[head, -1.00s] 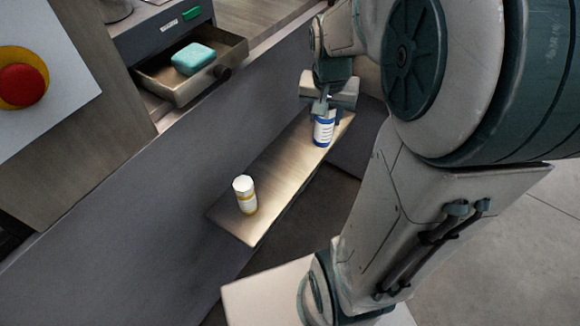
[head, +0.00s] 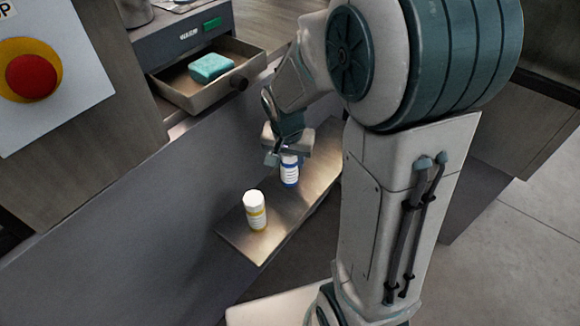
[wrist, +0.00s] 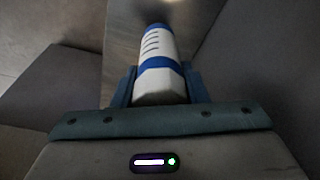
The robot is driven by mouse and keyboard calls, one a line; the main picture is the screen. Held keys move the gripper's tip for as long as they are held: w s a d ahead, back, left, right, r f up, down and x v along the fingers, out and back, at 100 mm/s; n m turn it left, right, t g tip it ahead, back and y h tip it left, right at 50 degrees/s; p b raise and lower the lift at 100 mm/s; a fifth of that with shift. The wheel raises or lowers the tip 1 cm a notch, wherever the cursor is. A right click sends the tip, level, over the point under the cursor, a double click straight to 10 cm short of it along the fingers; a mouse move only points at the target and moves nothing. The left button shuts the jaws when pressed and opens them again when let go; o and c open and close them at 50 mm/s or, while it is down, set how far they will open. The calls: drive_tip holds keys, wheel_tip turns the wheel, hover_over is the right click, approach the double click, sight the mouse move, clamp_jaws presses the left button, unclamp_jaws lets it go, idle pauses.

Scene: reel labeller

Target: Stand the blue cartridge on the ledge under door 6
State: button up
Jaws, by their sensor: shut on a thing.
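The blue cartridge (head: 289,174) is a white cylinder with blue bands and dark print lines. My gripper (head: 286,154) is shut on its upper part, in front of the grey wall. The cartridge is close to upright over the metal ledge (head: 247,240); I cannot tell whether its base touches. In the wrist view the cartridge (wrist: 157,58) lies between the two blue fingers of my gripper (wrist: 157,88), its far end against the ledge surface. No door number is readable in these frames.
A white cartridge with yellow bands (head: 255,211) stands near the ledge's near end. Above, an open drawer (head: 205,97) holds a teal block (head: 210,68) and juts out. A red button (head: 32,76) is at the upper left. Ledge room between the cartridges is narrow.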

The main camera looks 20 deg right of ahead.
sight(290, 167)
drive_tip(key=shift+f, duration=1.55)
drive_tip(key=shift+f+b, duration=0.15)
drive_tip(key=shift+b, duration=0.2)
drive_tip(key=shift+f, duration=0.15)
drive_tip(key=o, duration=1.3)
drive_tip(key=shift+r, duration=0.25)
